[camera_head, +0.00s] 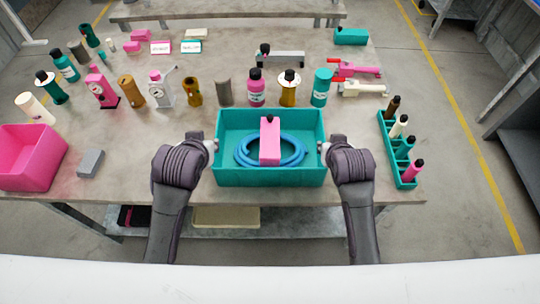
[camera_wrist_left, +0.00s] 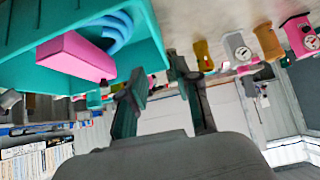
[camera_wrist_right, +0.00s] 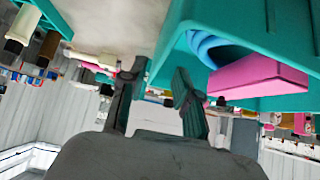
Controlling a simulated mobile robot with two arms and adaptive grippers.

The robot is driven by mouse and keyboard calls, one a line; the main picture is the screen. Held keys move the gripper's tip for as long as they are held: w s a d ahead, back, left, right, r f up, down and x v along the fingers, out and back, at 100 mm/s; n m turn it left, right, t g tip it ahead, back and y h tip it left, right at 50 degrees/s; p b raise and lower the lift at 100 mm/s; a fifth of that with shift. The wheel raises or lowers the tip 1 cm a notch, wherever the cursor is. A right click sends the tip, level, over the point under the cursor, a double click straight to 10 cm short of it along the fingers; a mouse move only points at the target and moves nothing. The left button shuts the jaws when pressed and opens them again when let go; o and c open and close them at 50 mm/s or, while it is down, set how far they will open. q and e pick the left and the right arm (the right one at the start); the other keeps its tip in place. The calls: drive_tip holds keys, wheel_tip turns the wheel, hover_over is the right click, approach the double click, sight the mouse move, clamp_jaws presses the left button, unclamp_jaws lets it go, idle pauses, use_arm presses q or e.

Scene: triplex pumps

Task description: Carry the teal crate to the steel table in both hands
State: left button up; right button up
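The teal crate (camera_head: 270,178) sits on the near part of the grey worktable (camera_head: 340,205). It holds a coiled blue hose (camera_head: 243,155) and a pink block-like bottle with a dark cap (camera_head: 270,143). My left gripper (camera_head: 213,146) is at the crate's left wall and my right gripper (camera_head: 323,147) at its right wall. In the left wrist view the fingers (camera_wrist_left: 155,72) are spread, one on each side of the wall. In the right wrist view the fingers (camera_wrist_right: 155,73) also straddle the wall, apart. I cannot tell which surface is the steel table.
A pink bin (camera_head: 30,158) and a grey block (camera_head: 91,163) lie left of the crate. A teal rack of bottles (camera_head: 402,172) stands to the right. Several bottles and pump parts line up behind. Other grey tables stand at the back (camera_head: 230,10) and right (camera_head: 520,140).

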drive_tip(key=shift+v, duration=1.9)
